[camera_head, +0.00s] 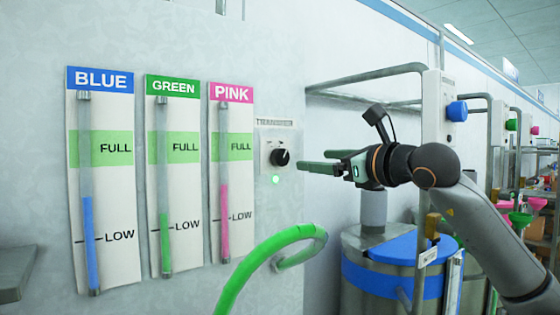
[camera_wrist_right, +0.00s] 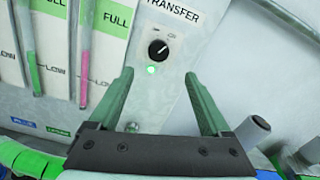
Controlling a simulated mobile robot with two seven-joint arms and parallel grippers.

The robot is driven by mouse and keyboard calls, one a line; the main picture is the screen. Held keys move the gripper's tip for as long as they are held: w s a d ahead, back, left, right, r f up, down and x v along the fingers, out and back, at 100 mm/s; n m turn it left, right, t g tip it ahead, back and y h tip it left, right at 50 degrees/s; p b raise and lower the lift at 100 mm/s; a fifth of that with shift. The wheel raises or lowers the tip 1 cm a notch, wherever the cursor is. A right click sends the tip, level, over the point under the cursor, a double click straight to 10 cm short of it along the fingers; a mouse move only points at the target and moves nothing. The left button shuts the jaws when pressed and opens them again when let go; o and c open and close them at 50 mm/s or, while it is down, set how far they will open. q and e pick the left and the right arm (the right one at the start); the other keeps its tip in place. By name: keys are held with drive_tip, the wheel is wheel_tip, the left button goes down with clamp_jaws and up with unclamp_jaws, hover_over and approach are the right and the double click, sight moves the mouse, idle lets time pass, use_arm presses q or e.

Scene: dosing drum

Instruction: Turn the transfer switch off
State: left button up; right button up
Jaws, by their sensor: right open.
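The transfer switch (camera_head: 279,157) is a black round knob on a pale panel under a TRANSFER label, with a lit green light (camera_head: 276,179) below it. In the right wrist view the knob (camera_wrist_right: 158,50) sits ahead of and between the fingers, its white mark slanting to the upper right. My right gripper (camera_head: 322,161) has green fingers pointing at the knob from the right. In the wrist view the right gripper (camera_wrist_right: 158,88) is open and empty, apart from the knob. My left gripper is not in view.
Blue (camera_head: 87,190), green (camera_head: 163,190) and pink (camera_head: 225,190) level gauges are on the wall left of the switch. A green hose (camera_head: 270,250) curves below the panel. A drum with a blue band (camera_head: 375,280) stands beneath my right arm, and grey pipes (camera_head: 365,75) run above it.

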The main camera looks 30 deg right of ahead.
sight(283, 157)
drive_tip(key=w+p, duration=0.1)
drive_tip(key=w, duration=0.6)
drive_tip(key=w+a+p, duration=0.1)
drive_tip(key=w, duration=0.2)
drive_tip(key=shift+w+r+p, duration=0.1)
drive_tip(key=shift+w+p, duration=0.1)
drive_tip(key=shift+p, duration=0.1)
drive_tip(key=shift+w, duration=0.45)
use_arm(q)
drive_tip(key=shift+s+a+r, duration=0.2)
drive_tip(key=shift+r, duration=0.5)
use_arm(e)
drive_tip(key=c, duration=0.9)
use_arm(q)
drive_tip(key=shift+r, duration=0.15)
use_arm(e)
clamp_jaws()
